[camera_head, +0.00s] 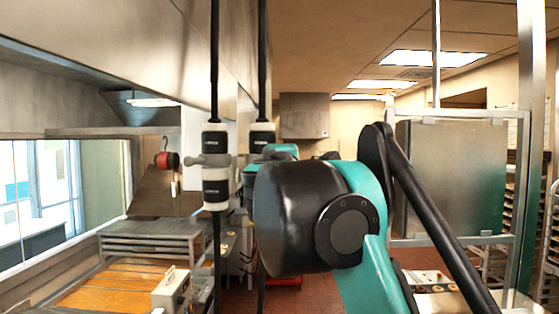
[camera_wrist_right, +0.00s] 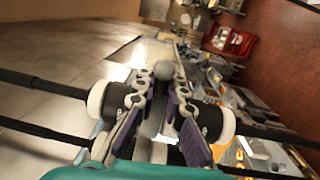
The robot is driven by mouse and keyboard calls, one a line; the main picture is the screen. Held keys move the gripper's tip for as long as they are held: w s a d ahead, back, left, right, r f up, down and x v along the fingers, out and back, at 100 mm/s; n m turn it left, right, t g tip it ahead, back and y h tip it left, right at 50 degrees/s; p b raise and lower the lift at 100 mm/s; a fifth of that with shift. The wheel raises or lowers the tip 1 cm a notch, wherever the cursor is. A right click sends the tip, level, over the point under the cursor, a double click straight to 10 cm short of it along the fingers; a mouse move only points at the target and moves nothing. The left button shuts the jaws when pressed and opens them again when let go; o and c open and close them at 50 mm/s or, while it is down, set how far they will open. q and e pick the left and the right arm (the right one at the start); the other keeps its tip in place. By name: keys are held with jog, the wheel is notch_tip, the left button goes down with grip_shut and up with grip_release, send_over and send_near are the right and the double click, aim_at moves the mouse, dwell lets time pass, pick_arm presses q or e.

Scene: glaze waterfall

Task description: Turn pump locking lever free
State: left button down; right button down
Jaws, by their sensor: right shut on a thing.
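In the head view a white-and-black pump body (camera_head: 216,188) hangs on a vertical black line, with a grey crosspiece (camera_head: 209,160) at its middle. A second similar body (camera_head: 262,134) stands just behind it to the right, partly hidden by my arm. In the right wrist view a grey lever with a rounded knob (camera_wrist_right: 165,70) lies between the purple-padded fingers of my right gripper (camera_wrist_right: 162,92), which is shut on it. White round ends of the pump bodies show on both sides of the fingers. My right arm hides this gripper in the head view. My left gripper is not in view.
A hanging red-and-black object (camera_head: 166,160) is at the left, near a window. Below are a stacked metal unit (camera_head: 150,242) and a wooden-topped surface (camera_head: 105,285). A metal-framed panel (camera_head: 450,178) and racks stand at the right. Black lines run beside my gripper.

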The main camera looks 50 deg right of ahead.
jog(key=shift+w+d+f+n+t+y, duration=0.15)
jog(key=shift+n+t+y, duration=0.15)
jog(key=shift+t+y, duration=0.15)
jog(key=c, duration=1.6)
grip_release()
jog(key=shift+o, duration=0.2)
jog(key=shift+g+h, duration=0.25)
